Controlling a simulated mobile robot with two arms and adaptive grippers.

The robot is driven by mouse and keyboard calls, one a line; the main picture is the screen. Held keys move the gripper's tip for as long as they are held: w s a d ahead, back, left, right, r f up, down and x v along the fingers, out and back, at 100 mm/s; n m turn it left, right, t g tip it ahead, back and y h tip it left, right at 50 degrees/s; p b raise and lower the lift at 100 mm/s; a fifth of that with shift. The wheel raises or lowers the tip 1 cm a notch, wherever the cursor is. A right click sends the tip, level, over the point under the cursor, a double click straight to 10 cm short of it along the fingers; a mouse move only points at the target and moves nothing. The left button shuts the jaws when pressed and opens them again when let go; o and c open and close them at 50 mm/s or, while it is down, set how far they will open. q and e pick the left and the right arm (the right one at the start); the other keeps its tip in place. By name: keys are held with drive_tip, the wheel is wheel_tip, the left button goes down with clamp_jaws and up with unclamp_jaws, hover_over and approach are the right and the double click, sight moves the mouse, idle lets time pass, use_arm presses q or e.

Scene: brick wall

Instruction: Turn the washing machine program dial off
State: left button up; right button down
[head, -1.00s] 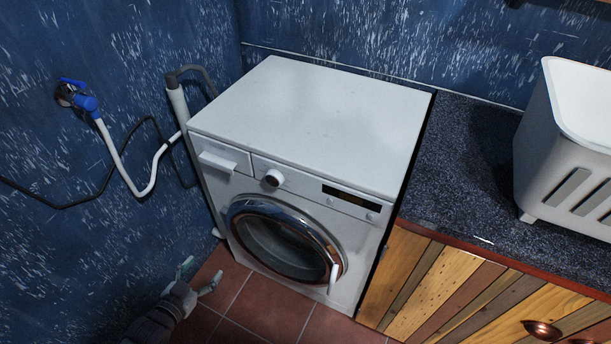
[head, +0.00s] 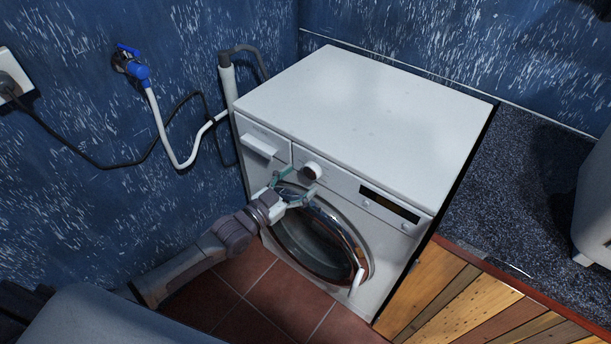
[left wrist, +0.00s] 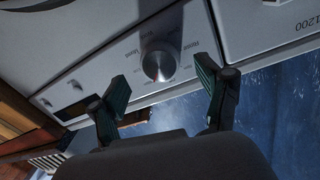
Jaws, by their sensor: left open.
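The washing machine (head: 365,105) is white, with a round door (head: 318,240) on its front. Its program dial (head: 312,171) is a round knob on the front panel, between the detergent drawer (head: 262,148) and the dark display (head: 389,204). My left gripper (head: 294,186) is open and empty, just in front of and slightly below the dial in the head view. In the left wrist view the silver dial (left wrist: 159,61) lies between and beyond the two open fingers (left wrist: 160,92), apart from both. Printed labels ring the dial. My right gripper is not in view.
A dark countertop (head: 520,190) over a striped wooden cabinet (head: 455,305) adjoins the machine on the right, with a white basket (head: 594,205) at the edge. Hoses and a blue tap (head: 133,68) are on the left wall. Tiled floor lies below.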

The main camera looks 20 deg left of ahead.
sight(312, 171)
use_arm(q)
drive_tip(key=shift+x, duration=1.25)
drive_tip(key=c, duration=1.2)
